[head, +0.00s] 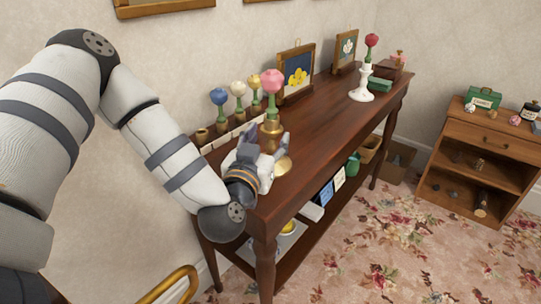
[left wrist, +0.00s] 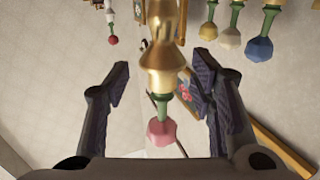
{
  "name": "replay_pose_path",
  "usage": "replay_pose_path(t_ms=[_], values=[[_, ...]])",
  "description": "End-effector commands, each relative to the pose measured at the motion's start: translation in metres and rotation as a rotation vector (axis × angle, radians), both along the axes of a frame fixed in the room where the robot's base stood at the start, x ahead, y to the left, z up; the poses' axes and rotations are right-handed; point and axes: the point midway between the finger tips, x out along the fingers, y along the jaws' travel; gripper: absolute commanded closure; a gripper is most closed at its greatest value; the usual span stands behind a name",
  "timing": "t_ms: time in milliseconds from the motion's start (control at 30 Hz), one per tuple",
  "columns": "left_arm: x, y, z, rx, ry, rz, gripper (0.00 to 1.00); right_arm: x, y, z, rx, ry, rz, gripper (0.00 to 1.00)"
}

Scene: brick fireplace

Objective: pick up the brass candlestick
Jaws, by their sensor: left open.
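The brass candlestick (head: 271,128) stands on the near part of the dark wooden table, with a pink flower (head: 272,80) on a green stem in its top. My left gripper (head: 264,153) is low beside it in the head view and partly hides its shaft; a round brass foot (head: 283,165) shows past the hand. In the left wrist view the brass candlestick (left wrist: 163,62) appears upside down, between the two spread dark fingers of my left gripper (left wrist: 160,84). Gaps show on both sides near the fingertips, so the fingers look apart from it. My right gripper is out of view.
Several small brass holders with blue, white and yellow flowers (head: 219,97) stand along the wall beside the candlestick. A framed picture (head: 297,70) stands behind. A white candlestick (head: 362,85) is farther along the table (head: 325,115). A small wooden shelf unit (head: 480,150) stands at right.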

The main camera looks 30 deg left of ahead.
Motion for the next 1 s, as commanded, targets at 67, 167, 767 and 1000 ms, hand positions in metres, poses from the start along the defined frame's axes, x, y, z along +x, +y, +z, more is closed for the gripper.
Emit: replay_pose_path(t_ms=[67, 167, 767, 1000], values=[[0.015, 0.008, -0.004, 0.0, 0.001, 0.005, 0.5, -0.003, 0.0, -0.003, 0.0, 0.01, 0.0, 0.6], [0.032, 0.013, -0.005, 0.0, 0.002, 0.002, 0.5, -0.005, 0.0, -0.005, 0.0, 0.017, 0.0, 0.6], [0.042, 0.015, -0.003, 0.0, 0.001, -0.001, 1.0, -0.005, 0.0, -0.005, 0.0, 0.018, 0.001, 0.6], [0.042, 0.015, 0.0, 0.0, -0.007, -0.001, 1.0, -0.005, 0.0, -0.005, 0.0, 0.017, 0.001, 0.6]])
